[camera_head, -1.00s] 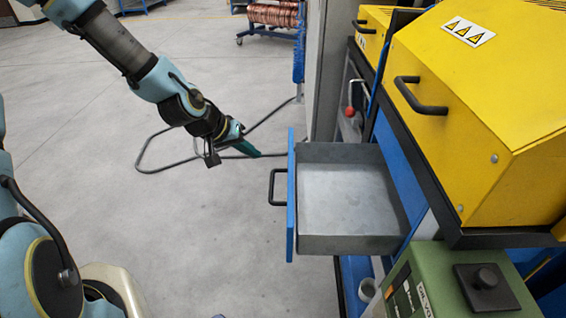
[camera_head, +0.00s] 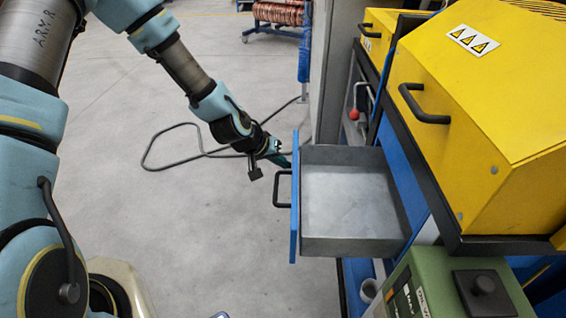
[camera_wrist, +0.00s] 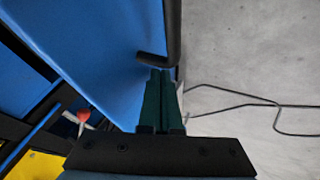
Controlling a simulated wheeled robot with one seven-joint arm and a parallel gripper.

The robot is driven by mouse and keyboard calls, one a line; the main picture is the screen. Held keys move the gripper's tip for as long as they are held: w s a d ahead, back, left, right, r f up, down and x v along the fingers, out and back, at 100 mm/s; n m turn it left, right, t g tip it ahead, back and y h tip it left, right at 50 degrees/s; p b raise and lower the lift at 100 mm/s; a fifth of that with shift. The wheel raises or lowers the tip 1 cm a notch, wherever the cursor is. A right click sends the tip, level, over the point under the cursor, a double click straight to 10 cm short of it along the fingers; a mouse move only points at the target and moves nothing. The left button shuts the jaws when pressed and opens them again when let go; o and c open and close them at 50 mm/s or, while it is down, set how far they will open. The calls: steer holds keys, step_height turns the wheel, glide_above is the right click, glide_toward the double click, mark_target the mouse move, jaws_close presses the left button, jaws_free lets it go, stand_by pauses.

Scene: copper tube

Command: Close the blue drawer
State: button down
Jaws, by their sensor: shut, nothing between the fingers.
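The blue drawer (camera_head: 295,197) is pulled out, and its grey inside (camera_head: 350,195) looks empty. Its blue front and black handle (camera_head: 279,189) face left in the head view. My gripper (camera_head: 286,161) is shut and empty, by the far end of the drawer front, a little beyond the handle. In the wrist view the shut green fingers (camera_wrist: 162,75) point at the blue front (camera_wrist: 105,50), with the tips close to the handle's end (camera_wrist: 155,58). I cannot tell whether they touch it.
Yellow machine housings (camera_head: 490,110) stand above and right of the drawer. A green box with a black knob (camera_head: 484,284) is at the front right. A black cable (camera_head: 165,165) lies on the floor.

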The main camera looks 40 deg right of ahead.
steer(key=b, duration=0.3)
glide_above(363, 183)
steer(key=shift+w+a, duration=0.3)
steer(key=shift+s+d, duration=0.25)
steer(key=shift+d, duration=0.05)
steer(key=shift+s+d+r, duration=0.1)
